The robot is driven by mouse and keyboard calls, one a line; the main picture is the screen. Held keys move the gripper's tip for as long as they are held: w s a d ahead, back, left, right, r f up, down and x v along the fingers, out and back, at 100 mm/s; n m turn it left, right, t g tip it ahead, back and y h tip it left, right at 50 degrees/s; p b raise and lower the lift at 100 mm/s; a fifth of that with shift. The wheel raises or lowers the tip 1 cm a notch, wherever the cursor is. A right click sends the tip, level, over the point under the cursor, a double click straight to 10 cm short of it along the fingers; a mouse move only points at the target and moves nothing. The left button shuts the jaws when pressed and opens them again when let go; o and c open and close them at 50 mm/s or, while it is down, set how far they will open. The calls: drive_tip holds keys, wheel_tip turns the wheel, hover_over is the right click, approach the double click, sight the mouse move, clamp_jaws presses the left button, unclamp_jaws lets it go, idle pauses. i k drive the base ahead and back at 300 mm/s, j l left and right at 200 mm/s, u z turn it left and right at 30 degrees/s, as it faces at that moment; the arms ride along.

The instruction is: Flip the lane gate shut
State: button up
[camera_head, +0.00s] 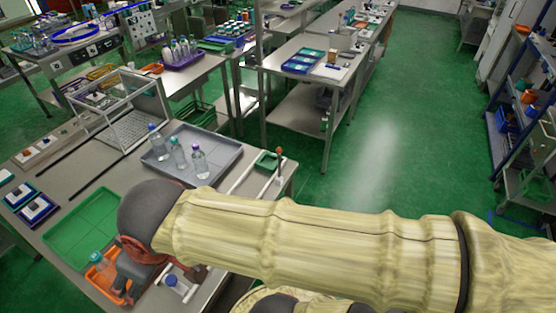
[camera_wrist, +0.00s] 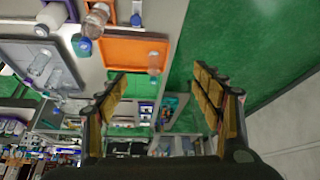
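A pale rail lane (camera_head: 243,176) runs along the right end of the near table. At its far end stands a thin upright post with a brown knob (camera_head: 280,153), which may be the lane gate's handle; I cannot tell the gate's exact position. My gripper (camera_head: 160,272) is over the table's front part, left of and nearer than that post, clear of it. In the wrist view my gripper (camera_wrist: 160,78) has its two fingers spread wide with nothing between them. My forearm hides part of the table's right front. I cannot make out the gate in the wrist view.
A grey tray (camera_head: 222,150) holds several capped bottles (camera_head: 200,160). A green tray (camera_head: 75,235) lies left of my wrist. An orange tray (camera_head: 97,279) with a bottle sits by my gripper; it also shows in the wrist view (camera_wrist: 120,47). Open green floor lies right of the table.

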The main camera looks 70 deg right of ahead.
sight(279, 151)
drive_tip(key=l+z, duration=0.15)
drive_tip(key=z, duration=2.2)
